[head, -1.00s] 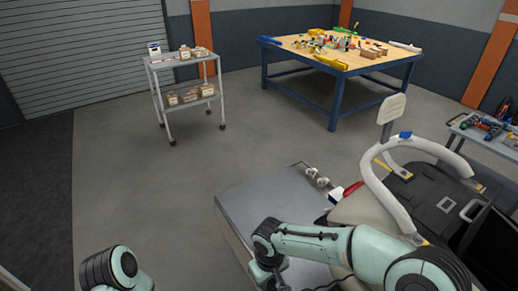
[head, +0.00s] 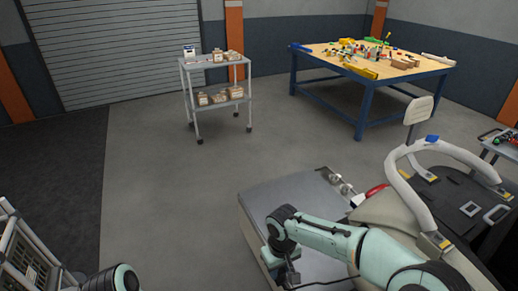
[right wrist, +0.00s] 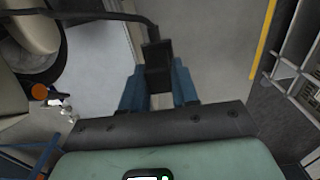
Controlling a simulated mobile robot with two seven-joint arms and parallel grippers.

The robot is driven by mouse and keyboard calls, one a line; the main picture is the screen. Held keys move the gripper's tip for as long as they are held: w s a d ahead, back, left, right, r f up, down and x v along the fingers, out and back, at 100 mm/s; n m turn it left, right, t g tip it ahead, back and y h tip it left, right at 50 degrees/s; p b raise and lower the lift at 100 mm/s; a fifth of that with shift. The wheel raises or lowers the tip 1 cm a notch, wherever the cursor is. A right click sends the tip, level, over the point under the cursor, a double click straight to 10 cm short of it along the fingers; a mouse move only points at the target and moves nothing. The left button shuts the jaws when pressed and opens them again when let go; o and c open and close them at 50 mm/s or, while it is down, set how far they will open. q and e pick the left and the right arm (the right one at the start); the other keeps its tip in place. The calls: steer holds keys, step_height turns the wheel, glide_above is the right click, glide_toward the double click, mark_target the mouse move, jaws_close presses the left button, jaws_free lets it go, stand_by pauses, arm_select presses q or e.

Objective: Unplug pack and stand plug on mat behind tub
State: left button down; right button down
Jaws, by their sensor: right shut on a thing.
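My right gripper (right wrist: 158,88) is shut on a black plug (right wrist: 157,58), with a blue finger on each side of it. A black cord (right wrist: 85,14) runs from the plug to the upper left in the right wrist view. In the head view the right gripper (head: 287,274) is low in the picture, over the near part of a grey box-like body, and the cord (head: 335,283) trails to the right. The plug is too small to make out there. My left gripper is out of view. I cannot make out the pack, mat or tub.
A machine with a white loop handle (head: 397,178) stands at the right, beside the grey flat top (head: 300,190). A grey slatted rack or crate (head: 25,248) is at the lower left. A cart (head: 216,95) and a blue-legged workbench (head: 365,85) stand farther back. Open floor lies between.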

steer(key=shift+w+d+f, duration=0.1)
steer(key=shift+d+f, duration=0.1)
steer(key=shift+f, duration=0.05)
steer(key=d+f+m, duration=0.5)
steer(key=d+f, duration=0.4)
steer(key=d, duration=0.2)
steer(key=shift+w, duration=0.25)
